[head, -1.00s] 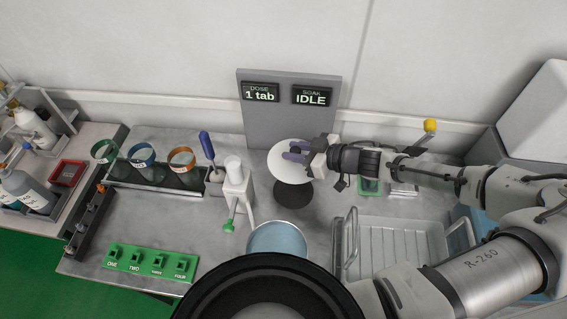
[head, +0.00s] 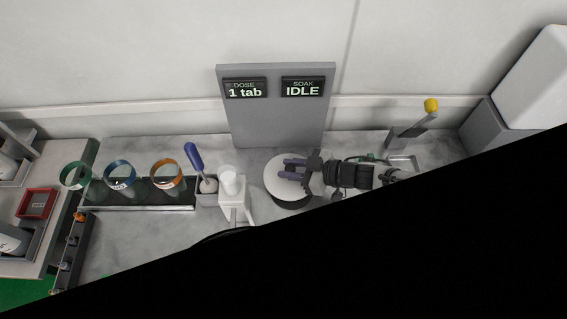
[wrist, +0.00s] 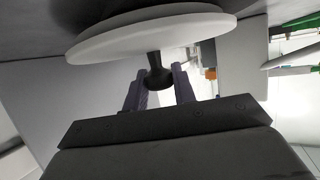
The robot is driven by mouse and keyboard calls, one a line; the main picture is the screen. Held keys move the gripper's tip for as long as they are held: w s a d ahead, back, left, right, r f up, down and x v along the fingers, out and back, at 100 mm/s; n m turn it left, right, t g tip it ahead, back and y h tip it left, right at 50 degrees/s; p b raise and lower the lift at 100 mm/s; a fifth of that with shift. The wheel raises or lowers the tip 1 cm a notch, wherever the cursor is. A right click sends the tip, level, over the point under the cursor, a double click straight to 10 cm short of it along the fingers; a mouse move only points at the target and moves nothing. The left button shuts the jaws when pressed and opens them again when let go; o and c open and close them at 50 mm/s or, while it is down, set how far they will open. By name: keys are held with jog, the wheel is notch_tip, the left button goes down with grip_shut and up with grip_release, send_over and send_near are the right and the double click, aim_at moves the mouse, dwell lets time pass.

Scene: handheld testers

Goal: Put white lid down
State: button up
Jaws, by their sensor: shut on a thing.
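The white lid (head: 281,189) is a round disc at the middle of the counter, in front of the grey display panel. My gripper (head: 293,168) reaches in from the right, over the lid. In the wrist view the gripper (wrist: 160,84) is shut on the black knob (wrist: 154,61) at the lid's centre. The lid (wrist: 150,33) also shows there, with its broad face roughly level. A dark round shape (head: 292,204) lies just under the lid's front edge; I cannot tell whether it is a shadow or an object. Any gap under the lid is hard to judge.
A white dispenser (head: 232,195) and a blue-handled tool (head: 195,158) stand left of the lid. Coloured ring cups sit in a dark rack (head: 145,195) farther left. The display panel (head: 276,125) stands behind. A black area hides the lower right of the head view.

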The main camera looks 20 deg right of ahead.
jog(key=shift+s+r, duration=0.1)
jog(key=shift+s, duration=0.05)
jog(key=shift+f, duration=0.3)
jog(key=o, duration=1)
jog(key=shift+r, duration=0.1)
jog(key=shift+r, duration=0.2)
jog(key=b+v, duration=0.2)
jog(key=v, duration=0.4)
jog(key=shift+s+d+f, duration=0.1)
jog(key=shift+d, duration=0.1)
jog(key=shift+s+d+r, duration=0.35)
jog(key=shift+r, duration=0.05)
